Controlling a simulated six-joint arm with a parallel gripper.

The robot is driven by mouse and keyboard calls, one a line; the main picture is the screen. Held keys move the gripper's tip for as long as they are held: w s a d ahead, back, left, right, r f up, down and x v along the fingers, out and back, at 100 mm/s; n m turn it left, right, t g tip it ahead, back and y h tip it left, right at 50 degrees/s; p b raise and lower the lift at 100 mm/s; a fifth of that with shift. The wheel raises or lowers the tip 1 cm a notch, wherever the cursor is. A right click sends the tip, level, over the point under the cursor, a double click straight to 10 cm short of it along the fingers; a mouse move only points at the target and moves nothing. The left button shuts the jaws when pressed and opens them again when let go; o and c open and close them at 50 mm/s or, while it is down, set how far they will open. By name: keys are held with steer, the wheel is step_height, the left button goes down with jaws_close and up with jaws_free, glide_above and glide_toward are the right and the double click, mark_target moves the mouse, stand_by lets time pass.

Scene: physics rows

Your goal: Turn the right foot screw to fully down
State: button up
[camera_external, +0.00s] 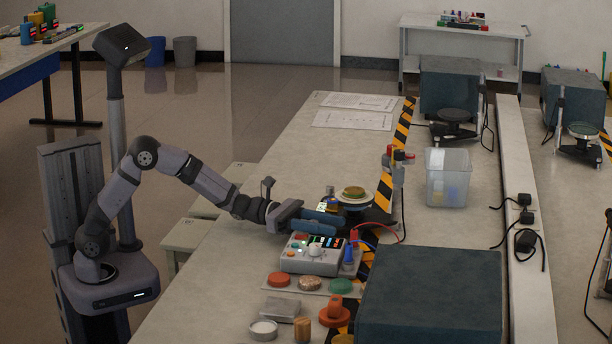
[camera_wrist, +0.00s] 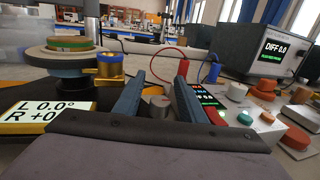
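My gripper (camera_external: 338,217) reaches over the bench, just behind the control box. In the wrist view my gripper (camera_wrist: 157,82) is open, its two blue fingers apart. A short grey knob (camera_wrist: 157,103) shows between them, with a gap on each side; I cannot tell whether it is a foot screw. A levelling stand with a round plate (camera_external: 354,197) is beyond the gripper; the plate (camera_wrist: 70,62) is left in the wrist view. A brass screw with a blue band (camera_wrist: 110,68) stands beside it, left of the fingers. A tilt readout (camera_wrist: 45,112) shows "L 0.0°" and "R +0", the rest cut off.
The control box (camera_external: 312,256) with buttons and a screen is close below the gripper. Red and blue cables (camera_external: 385,238) loop beside it. A large dark instrument (camera_external: 430,295) is at the front right. Coloured discs (camera_external: 310,284) lie in front. The bench's left strip is clear.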

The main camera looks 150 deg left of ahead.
jaws_close()
steer(key=shift+r+m+t+h+p, duration=0.15)
steer(key=shift+m+t+h+p, duration=0.2)
steer(key=shift+h, duration=0.25)
steer(key=shift+w+d+m+t+h, duration=0.15)
steer(key=shift+d+m+t+h, duration=0.1)
steer(key=shift+m+h, duration=0.25)
jaws_free()
steer(key=shift+v, duration=3.7)
